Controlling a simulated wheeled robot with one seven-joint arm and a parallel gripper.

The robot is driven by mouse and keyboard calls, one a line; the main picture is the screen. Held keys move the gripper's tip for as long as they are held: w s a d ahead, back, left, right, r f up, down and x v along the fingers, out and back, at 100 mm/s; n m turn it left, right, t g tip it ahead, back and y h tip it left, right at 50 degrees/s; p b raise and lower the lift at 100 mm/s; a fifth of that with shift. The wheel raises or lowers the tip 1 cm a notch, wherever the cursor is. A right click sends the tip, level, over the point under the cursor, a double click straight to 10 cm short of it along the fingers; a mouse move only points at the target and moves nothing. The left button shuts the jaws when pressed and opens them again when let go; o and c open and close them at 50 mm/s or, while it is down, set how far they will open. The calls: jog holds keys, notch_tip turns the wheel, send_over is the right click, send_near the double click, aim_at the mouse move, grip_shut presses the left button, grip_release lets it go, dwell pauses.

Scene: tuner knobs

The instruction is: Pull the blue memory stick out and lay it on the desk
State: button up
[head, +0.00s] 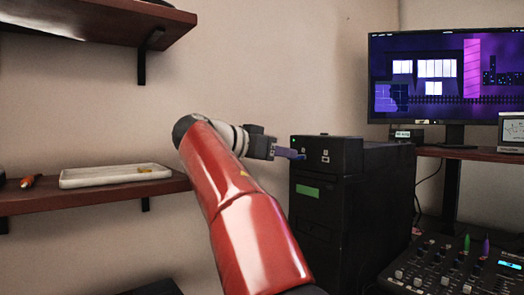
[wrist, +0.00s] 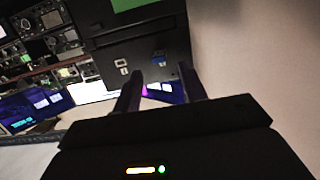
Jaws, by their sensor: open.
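The blue memory stick (head: 302,156) shows as a small blue end at the upper front of the black computer tower (head: 352,200). In the wrist view the stick (wrist: 158,58) sits in the tower's front panel, just beyond and between the fingertips. My gripper (head: 291,153) is at the tower's front, with its fingers pointing at the panel. In the wrist view my gripper (wrist: 160,73) is open, with one finger on each side of the stick's line. Nothing is clearly held. Whether the fingertips reach past the stick's end is hard to tell.
A wooden desk (head: 475,154) bears a monitor (head: 445,80). A mixer with knobs (head: 450,270) is at the lower right. A shelf (head: 90,197) with a white tray (head: 115,176) is at left, below a higher shelf (head: 90,22). A wall stands close behind the tower.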

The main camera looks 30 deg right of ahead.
jog(key=x, duration=0.5)
grip_shut()
